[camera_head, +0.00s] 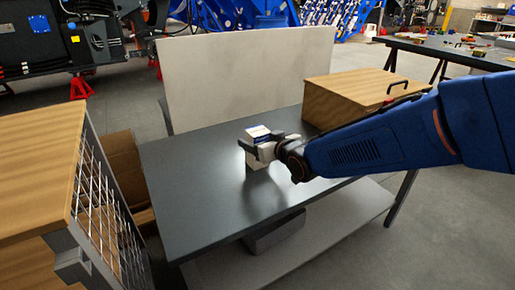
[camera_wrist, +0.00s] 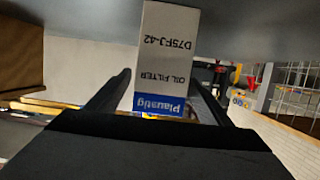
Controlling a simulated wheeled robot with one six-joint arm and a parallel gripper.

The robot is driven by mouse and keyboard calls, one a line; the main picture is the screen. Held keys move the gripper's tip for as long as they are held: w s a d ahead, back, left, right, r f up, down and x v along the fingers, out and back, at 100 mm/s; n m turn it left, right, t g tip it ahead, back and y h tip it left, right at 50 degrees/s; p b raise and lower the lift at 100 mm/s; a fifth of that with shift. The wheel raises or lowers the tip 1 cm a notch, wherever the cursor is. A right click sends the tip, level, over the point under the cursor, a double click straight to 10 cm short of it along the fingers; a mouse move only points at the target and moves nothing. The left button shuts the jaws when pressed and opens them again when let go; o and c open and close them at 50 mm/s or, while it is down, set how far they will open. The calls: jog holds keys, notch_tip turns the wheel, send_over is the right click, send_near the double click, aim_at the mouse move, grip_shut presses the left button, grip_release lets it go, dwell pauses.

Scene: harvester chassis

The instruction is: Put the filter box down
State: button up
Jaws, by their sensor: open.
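The filter box (camera_head: 258,133) is white with a blue end and stands upright on the dark grey table (camera_head: 190,200). In the wrist view, the picture is upside down and the box (camera_wrist: 167,50) shows the words "OIL FILTER" and a blue band. My gripper (camera_head: 264,149) is at the box, with one finger on each side of it. In the wrist view my gripper (camera_wrist: 168,75) is open, with a gap visible between the left finger and the box. The box's lower part is partly hidden by my gripper in the head view.
A wooden box (camera_head: 340,98) with a handle sits at the table's right rear. A pale panel (camera_head: 245,75) stands behind the table. A wood-topped wire cage (camera_head: 40,150) is at the left. The table's front and left are clear.

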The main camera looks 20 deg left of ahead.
jog(key=shift+w+a+f, duration=0.1)
jog(key=shift+w+a, duration=0.1)
jog(key=c, duration=1.6)
